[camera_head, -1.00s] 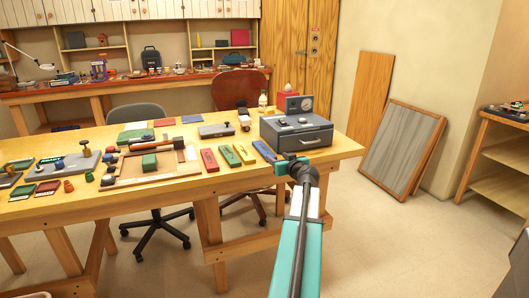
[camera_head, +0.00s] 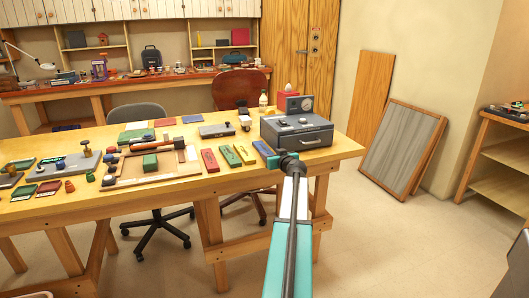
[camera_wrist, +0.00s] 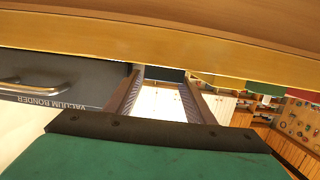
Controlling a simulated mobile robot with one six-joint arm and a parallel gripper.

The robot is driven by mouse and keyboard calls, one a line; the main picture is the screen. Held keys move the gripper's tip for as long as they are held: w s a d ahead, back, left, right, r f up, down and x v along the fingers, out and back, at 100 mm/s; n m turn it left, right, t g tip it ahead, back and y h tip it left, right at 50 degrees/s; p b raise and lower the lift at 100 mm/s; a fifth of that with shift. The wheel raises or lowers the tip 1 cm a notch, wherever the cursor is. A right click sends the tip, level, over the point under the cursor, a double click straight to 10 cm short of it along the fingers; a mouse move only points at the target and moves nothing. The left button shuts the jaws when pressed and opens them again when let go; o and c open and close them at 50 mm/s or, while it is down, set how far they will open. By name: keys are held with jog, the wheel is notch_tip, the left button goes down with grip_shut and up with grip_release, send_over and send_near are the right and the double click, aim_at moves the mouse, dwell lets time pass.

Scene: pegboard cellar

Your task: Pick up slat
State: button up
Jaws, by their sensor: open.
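Several coloured slat-like bars lie on the wooden table: a red bar (camera_head: 209,160), a green bar (camera_head: 230,156), a yellow bar (camera_head: 244,153) and a blue bar (camera_head: 264,149) nearest my arm. The frames do not show which one is the slat. In the wrist view, my gripper (camera_wrist: 163,77) is open, with its two dark fingers apart. A dark blue block (camera_wrist: 166,74), probably the blue bar, shows beyond and between the fingertips, apart from them. In the head view my own arm hides the fingers.
A grey vacuum bonder (camera_head: 296,134) stands on the table (camera_head: 340,149) right beside the blue bar; it shows upside down in the wrist view (camera_wrist: 60,80). A wooden tray (camera_head: 125,181) and a hammer lie to the left. Framed panels (camera_head: 402,148) lean on the wall at right.

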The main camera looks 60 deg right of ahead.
aim_at(264, 149)
jog(key=shift+w, duration=0.1)
dwell(0.3)
jog(key=shift+p+x, duration=0.4)
jog(key=shift+x, duration=1.05)
jog(key=shift+r+x, duration=0.2)
jog(key=shift+x, duration=0.9)
jog(key=shift+a, duration=0.1)
jog(key=c, duration=0.9)
jog(key=shift+r, duration=1.35)
jog(key=w+a, duration=0.1)
jog(key=a, duration=0.4)
jog(key=w+a+r, duration=0.1)
jog(key=w+a, duration=0.1)
jog(key=a, duration=0.3)
jog(key=w+a+r, duration=0.1)
jog(key=a, duration=0.4)
jog(key=shift+w+a+r, duration=0.1)
jog(key=shift+w+a, duration=0.05)
jog(key=shift+a, duration=0.05)
